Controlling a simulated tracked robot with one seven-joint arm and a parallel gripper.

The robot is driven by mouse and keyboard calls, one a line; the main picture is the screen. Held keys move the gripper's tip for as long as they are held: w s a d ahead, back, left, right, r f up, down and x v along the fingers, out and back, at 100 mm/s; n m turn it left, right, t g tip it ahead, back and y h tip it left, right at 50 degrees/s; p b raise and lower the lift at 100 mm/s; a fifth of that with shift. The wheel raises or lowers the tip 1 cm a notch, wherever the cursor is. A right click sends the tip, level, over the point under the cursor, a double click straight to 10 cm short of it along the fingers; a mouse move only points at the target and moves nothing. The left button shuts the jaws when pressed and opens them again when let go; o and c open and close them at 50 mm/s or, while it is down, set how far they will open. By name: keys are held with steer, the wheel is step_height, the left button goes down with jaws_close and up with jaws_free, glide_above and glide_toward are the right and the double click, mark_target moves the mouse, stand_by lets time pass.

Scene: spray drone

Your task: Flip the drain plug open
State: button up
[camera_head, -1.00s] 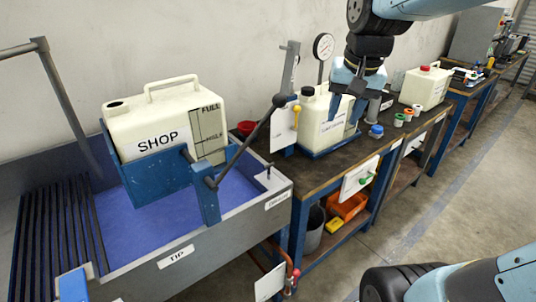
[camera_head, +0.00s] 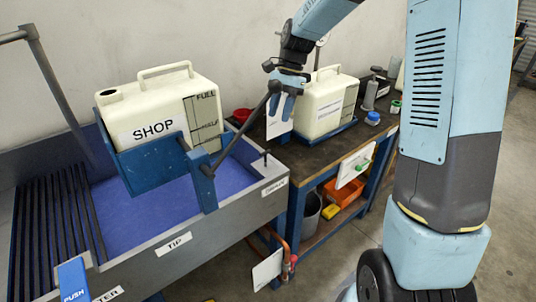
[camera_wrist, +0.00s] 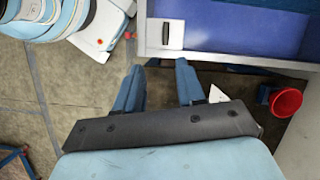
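A small black upright peg (camera_head: 265,158), which looks like the drain plug, stands at the right end of the blue-lined sink (camera_head: 235,203). A white label (camera_head: 274,188) is on the rim below it; its text is too small to read surely. In the wrist view, a dark upright piece with a white patch (camera_wrist: 172,36) shows at the sink edge; I cannot tell if it is the plug. My gripper (camera_head: 280,111) points down above and behind the peg, apart from it. In the wrist view its two blue fingers (camera_wrist: 158,68) are spread with nothing between them.
The cream SHOP tank (camera_head: 165,105) sits in a blue tilting cradle (camera_head: 150,165). Its black-knobbed lever (camera_head: 240,135) rises close to my gripper. A second cream jug (camera_head: 328,105) stands on the bench behind. Free floor lies in front.

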mark_target(265, 153)
steer(key=shift+m, duration=0.3)
steer(key=x, duration=1)
steer(key=w+a+x, duration=0.1)
steer(key=x, duration=0.4)
jaws_close()
